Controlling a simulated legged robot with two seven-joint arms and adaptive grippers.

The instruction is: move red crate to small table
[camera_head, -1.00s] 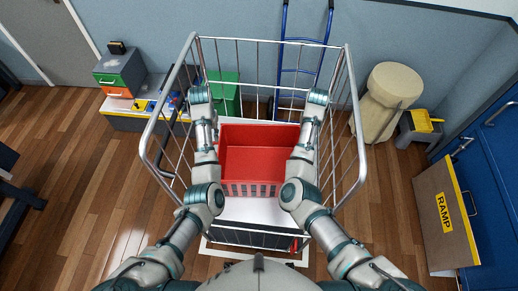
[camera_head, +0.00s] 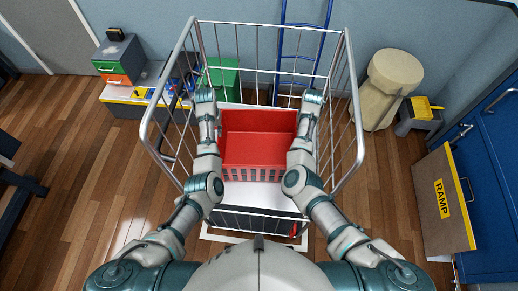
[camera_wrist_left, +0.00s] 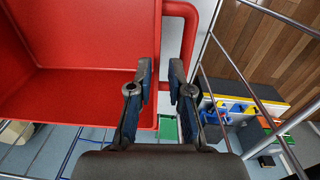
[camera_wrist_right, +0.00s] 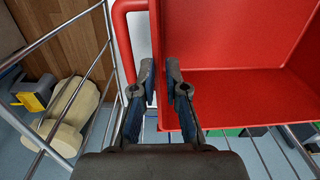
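The red crate (camera_head: 258,150) is an open bin inside a wire cage cart (camera_head: 350,140), above its pale floor (camera_head: 265,195). My left gripper (camera_wrist_left: 161,75) is at the crate's left side, where a red loop handle (camera_wrist_left: 191,45) sticks out. Its fingers stand a little apart, with a sliver of background between them. My right gripper (camera_wrist_right: 160,75) is at the opposite side, beside the other red handle (camera_wrist_right: 122,40). Its fingers have a narrow gap over the crate's edge. Contact cannot be told. I cannot make out which thing is the small table.
Tall wire walls stand around the crate. A beige sack (camera_head: 385,90) and a RAMP board (camera_head: 445,200) stand at right.

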